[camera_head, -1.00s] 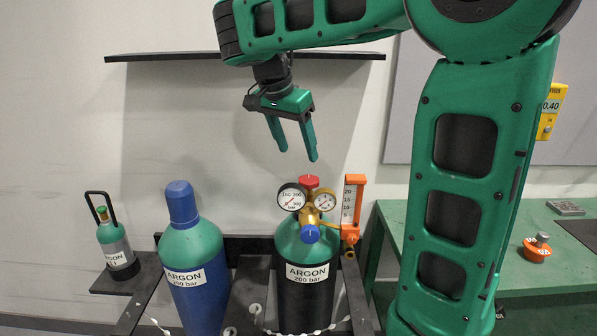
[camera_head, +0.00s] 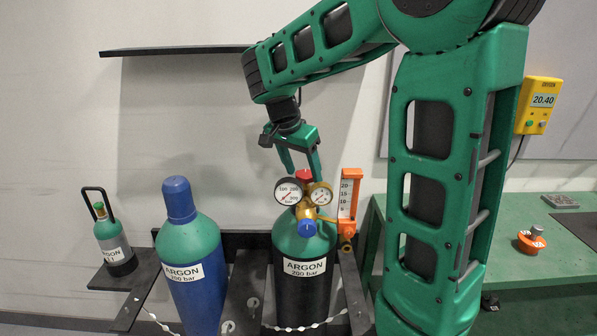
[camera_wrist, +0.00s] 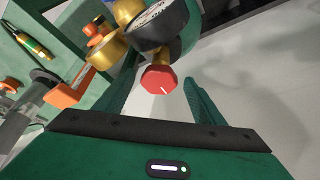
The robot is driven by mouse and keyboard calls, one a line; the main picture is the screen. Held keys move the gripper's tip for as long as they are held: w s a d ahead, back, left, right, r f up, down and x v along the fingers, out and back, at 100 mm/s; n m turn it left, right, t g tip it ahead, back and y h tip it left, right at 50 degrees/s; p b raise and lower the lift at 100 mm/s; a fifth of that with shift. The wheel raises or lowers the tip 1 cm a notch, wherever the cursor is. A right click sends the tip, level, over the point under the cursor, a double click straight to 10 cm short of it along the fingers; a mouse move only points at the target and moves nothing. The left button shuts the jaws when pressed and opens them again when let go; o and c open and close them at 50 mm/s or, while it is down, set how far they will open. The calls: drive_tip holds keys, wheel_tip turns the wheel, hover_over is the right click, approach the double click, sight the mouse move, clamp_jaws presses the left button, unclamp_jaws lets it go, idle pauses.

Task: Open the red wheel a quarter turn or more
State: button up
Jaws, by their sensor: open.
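The red wheel (camera_head: 304,175) sits on top of the right-hand argon cylinder (camera_head: 303,262), behind two round gauges. In the wrist view the red wheel (camera_wrist: 158,79) is a faceted red knob with a white mark, lying between the fingers and beyond their tips. My gripper (camera_head: 302,174) is open and points down over the wheel, its fingertips at about the wheel's height in the head view. In the wrist view my gripper (camera_wrist: 158,88) shows empty fingers to either side. I cannot tell whether a finger touches the wheel.
Pressure gauges (camera_head: 289,192) and a brass regulator with a blue knob (camera_head: 307,227) crowd the wheel's front. An orange flowmeter (camera_head: 348,195) stands to the right. A blue-capped cylinder (camera_head: 183,245) stands left, and a shelf (camera_head: 180,51) is on the wall.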

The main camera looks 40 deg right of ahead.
drive_tip(key=c, duration=1.1)
drive_tip(key=shift+o, duration=0.2)
